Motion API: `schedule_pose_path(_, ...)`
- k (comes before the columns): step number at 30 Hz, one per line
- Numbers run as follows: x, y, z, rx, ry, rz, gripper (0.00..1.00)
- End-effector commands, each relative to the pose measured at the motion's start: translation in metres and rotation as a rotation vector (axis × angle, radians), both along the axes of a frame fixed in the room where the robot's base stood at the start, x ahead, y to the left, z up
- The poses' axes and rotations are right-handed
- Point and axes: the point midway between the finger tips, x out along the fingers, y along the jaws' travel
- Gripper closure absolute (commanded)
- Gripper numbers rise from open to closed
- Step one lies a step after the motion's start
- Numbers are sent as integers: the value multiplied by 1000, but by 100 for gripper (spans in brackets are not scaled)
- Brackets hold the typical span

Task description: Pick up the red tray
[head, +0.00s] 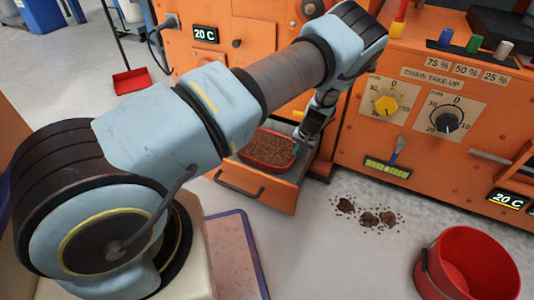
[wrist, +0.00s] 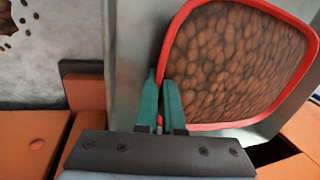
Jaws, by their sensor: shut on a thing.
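The red tray (head: 262,166) is a shallow, round-cornered tray filled with brown, bean-like pieces. It sits in an open grey drawer with an orange front at the foot of the orange machine. In the head view my gripper (head: 298,140) is at the tray's right side, and my arm hides part of the machine.
A red bucket (head: 428,270) stands on the floor at the lower right. Brown pieces (head: 370,217) lie spilled on the floor right of the drawer. A red dustpan (head: 132,81) is at the upper left. The orange control panel (head: 430,90) with knobs stands close right of my gripper.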

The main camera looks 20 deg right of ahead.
Motion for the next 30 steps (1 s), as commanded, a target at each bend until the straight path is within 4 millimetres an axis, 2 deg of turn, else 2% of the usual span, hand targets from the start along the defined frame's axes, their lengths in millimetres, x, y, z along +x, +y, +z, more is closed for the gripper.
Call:
schedule_pose_path(11,1,0,1,-1,-1,0,100)
schedule_pose_path(14,1,-1,7,-1,-2,0,100)
schedule_pose_path(17,1,0,21,-1,-1,0,100)
schedule_pose_path(24,1,-1,66,-1,-2,0,100)
schedule_pose_path(30,1,0,93,-1,-2,0,100)
